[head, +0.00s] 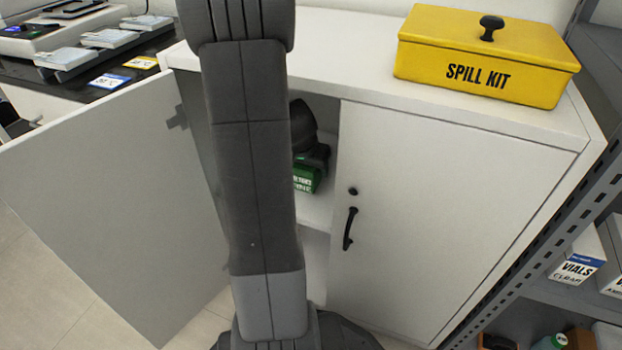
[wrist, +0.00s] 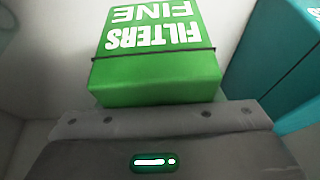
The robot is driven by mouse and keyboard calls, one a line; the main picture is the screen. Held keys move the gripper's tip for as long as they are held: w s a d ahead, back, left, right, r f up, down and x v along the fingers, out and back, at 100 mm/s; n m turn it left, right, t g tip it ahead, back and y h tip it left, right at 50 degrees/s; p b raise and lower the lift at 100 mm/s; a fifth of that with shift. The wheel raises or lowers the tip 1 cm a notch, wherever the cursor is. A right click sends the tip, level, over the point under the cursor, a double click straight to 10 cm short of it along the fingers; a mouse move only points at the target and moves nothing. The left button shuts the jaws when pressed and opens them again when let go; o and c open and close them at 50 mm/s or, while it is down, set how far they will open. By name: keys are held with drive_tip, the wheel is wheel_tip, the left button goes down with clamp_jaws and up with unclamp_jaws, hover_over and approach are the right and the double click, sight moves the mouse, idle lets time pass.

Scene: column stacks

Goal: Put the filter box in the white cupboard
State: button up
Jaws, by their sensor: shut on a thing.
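The filter box is green with white lettering reading FILTERS FINE; it fills the upper middle of the wrist view (wrist: 155,78). In the head view a small part of the filter box (head: 306,180) shows inside the white cupboard (head: 440,200), through the open left side. My gripper (head: 316,158) is inside the cupboard too, shut on the box; its grey body lies below the box in the wrist view (wrist: 160,118). My arm hides much of the opening. Whether the box touches the shelf cannot be told.
The left door (head: 100,200) stands wide open; the right door is shut. A teal box (wrist: 275,60) is close to the right in the wrist view. A yellow spill kit (head: 485,60) sits on the cupboard top. A grey rack with vials boxes (head: 577,265) stands at right.

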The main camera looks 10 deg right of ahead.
sight(306, 179)
wheel_tip(306, 179, down, 4)
drive_tip(key=shift+r+b, duration=0.25)
drive_tip(key=shift+b, duration=0.55)
drive_tip(key=shift+w+d+f, duration=0.1)
drive_tip(key=shift+w+f, duration=0.1)
drive_tip(key=shift+r, duration=0.1)
drive_tip(key=o, duration=1)
drive_tip(key=shift+o, duration=0.2)
drive_tip(key=p+v, duration=0.3)
drive_tip(key=v, duration=0.3)
drive_tip(key=shift+r, duration=0.3)
drive_tip(key=shift+s+r, duration=0.25)
drive_tip(key=shift+r, duration=0.2)
